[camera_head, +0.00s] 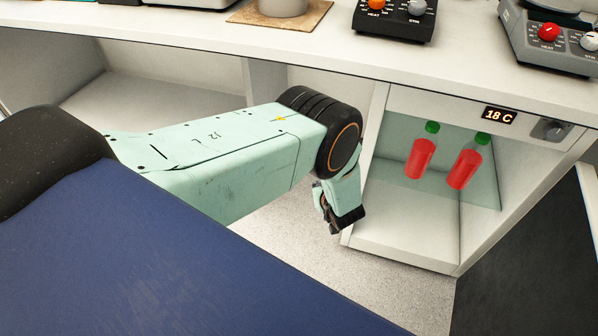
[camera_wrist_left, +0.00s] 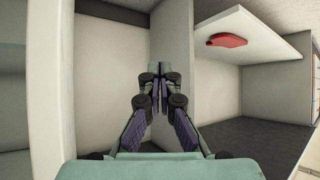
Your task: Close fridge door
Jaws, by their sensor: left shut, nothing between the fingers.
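The fridge (camera_head: 415,236) is a white box under the counter at the right of the head view, with its front open. Two red bottles with green caps, the left one (camera_head: 421,158) and the right one (camera_head: 466,168), are inside by a greenish see-through shelf. A dark panel (camera_head: 530,250) at the lower right looks like the fridge door, swung open; its far edge is cut off. My left gripper (camera_head: 340,222) is just left of the fridge's left wall, pointing down, apart from the dark panel. In the left wrist view its fingers (camera_wrist_left: 155,80) are shut and empty. My right gripper is not in view.
The white counter (camera_head: 330,55) runs above, bearing a black device (camera_head: 395,18) and a grey device (camera_head: 545,45). Pale speckled floor (camera_head: 290,240) lies clear below my gripper. In the left wrist view, a pale wall (camera_wrist_left: 50,80) is at left and a red object (camera_wrist_left: 227,41) on a white panel.

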